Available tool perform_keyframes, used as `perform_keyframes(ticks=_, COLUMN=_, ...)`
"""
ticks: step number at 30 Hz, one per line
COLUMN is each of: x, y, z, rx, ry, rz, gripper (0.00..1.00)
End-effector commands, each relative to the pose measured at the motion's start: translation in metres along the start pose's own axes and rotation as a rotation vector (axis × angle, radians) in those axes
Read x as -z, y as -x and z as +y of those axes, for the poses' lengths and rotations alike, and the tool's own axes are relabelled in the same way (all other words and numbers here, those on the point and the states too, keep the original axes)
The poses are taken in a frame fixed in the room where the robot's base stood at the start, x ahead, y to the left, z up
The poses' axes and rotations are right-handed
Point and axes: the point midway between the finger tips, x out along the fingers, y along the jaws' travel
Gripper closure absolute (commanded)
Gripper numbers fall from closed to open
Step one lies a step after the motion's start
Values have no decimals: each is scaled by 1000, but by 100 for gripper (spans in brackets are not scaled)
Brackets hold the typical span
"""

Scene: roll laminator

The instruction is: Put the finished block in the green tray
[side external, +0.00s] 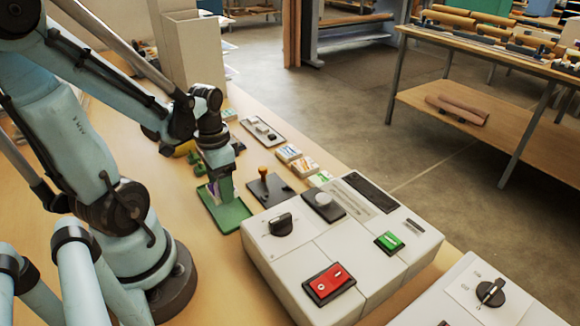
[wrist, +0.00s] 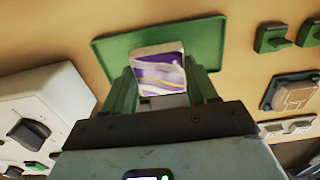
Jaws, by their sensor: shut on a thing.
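My gripper (side external: 219,189) is directly over the green tray (side external: 237,214), pointing down. In the wrist view my gripper (wrist: 160,88) has its green fingers shut on a block (wrist: 158,72) with a purple, white and yellow printed face. The block shows only as a small purple patch in the side view (side external: 214,190). The green tray also shows behind the block in the wrist view (wrist: 108,50), and its bare green floor is visible around the fingers. I cannot tell whether the block touches the tray floor.
A white laminator (side external: 345,240) with a black knob, red switch and green button stands right of the tray. A dark plate with a wooden-handled stamp (side external: 264,180) and several small printed blocks (side external: 297,160) lie behind it. Green pieces (side external: 196,163) lie beyond the tray.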

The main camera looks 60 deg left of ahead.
Motion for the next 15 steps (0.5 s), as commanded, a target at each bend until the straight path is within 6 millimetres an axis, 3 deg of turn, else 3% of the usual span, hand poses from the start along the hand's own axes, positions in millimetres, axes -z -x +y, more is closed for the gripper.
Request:
perform_keyframes(ticks=6, x=0, y=-20, z=0, rx=1, ry=0, rz=0, gripper=73)
perform_keyframes(ticks=15, x=0, y=-28, z=0, rx=1, ry=0, rz=0, gripper=73)
